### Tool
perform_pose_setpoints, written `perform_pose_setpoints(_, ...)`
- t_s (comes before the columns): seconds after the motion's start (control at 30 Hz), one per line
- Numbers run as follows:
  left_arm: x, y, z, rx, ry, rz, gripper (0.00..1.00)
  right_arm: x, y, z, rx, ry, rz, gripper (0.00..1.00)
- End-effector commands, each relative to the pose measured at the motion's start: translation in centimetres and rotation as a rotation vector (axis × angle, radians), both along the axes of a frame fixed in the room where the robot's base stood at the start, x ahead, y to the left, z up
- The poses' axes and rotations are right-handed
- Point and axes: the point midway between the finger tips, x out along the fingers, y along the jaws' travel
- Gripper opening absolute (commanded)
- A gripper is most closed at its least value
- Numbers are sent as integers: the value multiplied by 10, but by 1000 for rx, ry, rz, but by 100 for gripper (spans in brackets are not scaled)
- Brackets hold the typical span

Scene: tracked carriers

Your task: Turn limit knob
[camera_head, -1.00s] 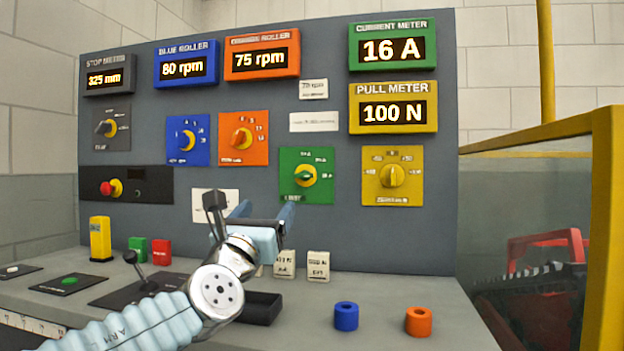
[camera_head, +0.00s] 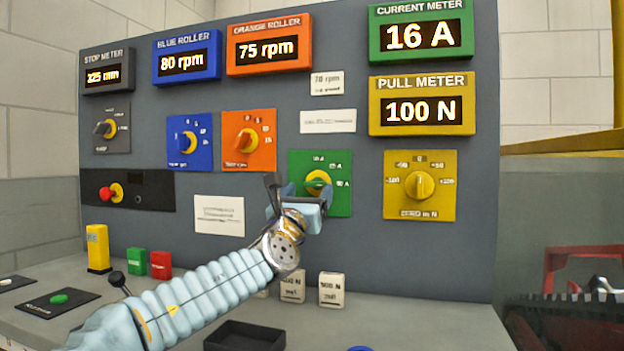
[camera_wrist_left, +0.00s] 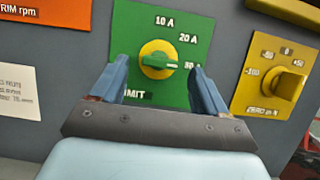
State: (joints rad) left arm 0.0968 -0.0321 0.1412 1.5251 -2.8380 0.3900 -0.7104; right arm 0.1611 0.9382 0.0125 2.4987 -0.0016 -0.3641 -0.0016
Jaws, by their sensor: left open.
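The limit knob (camera_head: 318,181) is a green handle on a yellow disc, set on a green plate (camera_head: 336,200) on the grey panel. The plate carries marks 10 A, 20 A and a partly hidden third one. In the left wrist view the knob (camera_wrist_left: 158,62) lies between and ahead of my two blue fingers, and its handle lies nearly level. My left gripper (camera_head: 299,191) is open in front of the plate's lower left; in the left wrist view its fingers (camera_wrist_left: 159,82) stand either side of the knob, with no clear contact. My right gripper is not in view.
The yellow zero knob (camera_head: 419,185) sits right of the green plate, the orange knob (camera_head: 247,142) to its left. Green current meter (camera_head: 421,34) reads 16 A. White blocks (camera_head: 331,289) and a black tray (camera_head: 243,338) are on the desk below.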

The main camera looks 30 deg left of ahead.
Motion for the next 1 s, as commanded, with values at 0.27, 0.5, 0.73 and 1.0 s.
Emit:
perform_pose_setpoints(0.27,26,6,11,1,1,-1,74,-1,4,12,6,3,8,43)
perform_pose_setpoints(0.5,27,6,11,1,0,0,74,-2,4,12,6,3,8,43)
perform_pose_setpoints(0.73,27,6,11,1,0,-1,45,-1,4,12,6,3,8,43)
perform_pose_setpoints(1.0,27,6,11,-1,0,0,18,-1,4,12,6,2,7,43)
